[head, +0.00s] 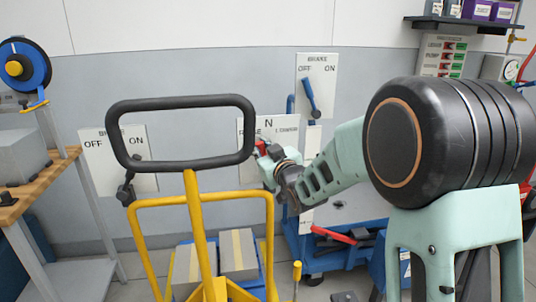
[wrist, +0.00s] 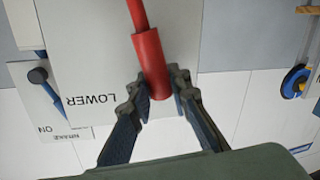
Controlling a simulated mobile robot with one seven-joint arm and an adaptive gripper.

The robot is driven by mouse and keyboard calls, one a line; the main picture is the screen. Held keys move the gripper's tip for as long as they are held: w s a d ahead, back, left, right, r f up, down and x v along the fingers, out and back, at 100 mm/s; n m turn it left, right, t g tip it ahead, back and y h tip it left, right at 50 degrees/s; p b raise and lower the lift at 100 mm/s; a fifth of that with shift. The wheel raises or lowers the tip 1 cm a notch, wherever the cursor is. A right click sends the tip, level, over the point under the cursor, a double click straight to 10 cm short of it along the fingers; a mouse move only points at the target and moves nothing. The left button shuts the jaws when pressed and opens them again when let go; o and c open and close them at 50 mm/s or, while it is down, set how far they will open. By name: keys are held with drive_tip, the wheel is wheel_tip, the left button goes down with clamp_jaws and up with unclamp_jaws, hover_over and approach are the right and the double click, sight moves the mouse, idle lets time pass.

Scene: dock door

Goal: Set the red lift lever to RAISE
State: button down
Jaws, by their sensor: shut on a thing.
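The red lift lever (wrist: 152,60) shows in the wrist view with its thick red grip between my fingers. My gripper (wrist: 160,92) is shut on that grip, one finger on each side. In the wrist view the lever's white plate (wrist: 90,60) reads LOWER, upside down; the RAISE mark is not in that view. In the head view a bit of the red lever (head: 261,147) shows at my gripper (head: 262,156). The plate (head: 285,126) is partly hidden there by the cart handle and my arm, so its lettering is only partly readable.
A yellow cart with a black handle (head: 180,102) stands in front of the wall, close left of my gripper. A BRAKE plate with a blue lever (head: 311,98) hangs above right. Another plate with a black lever (head: 126,190) is at left. A workbench (head: 40,185) stands far left.

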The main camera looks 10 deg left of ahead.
drive_tip(key=shift+s+a+f+n+b, duration=0.2)
drive_tip(key=shift+a+f+n+b, duration=0.05)
drive_tip(key=shift+a+n+b, duration=0.35)
drive_tip(key=c, duration=1.8)
unclamp_jaws()
drive_tip(key=shift+o, duration=0.2)
drive_tip(key=v, duration=1.2)
drive_tip(key=shift+r, duration=0.15)
drive_tip(key=shift+c, duration=0.3)
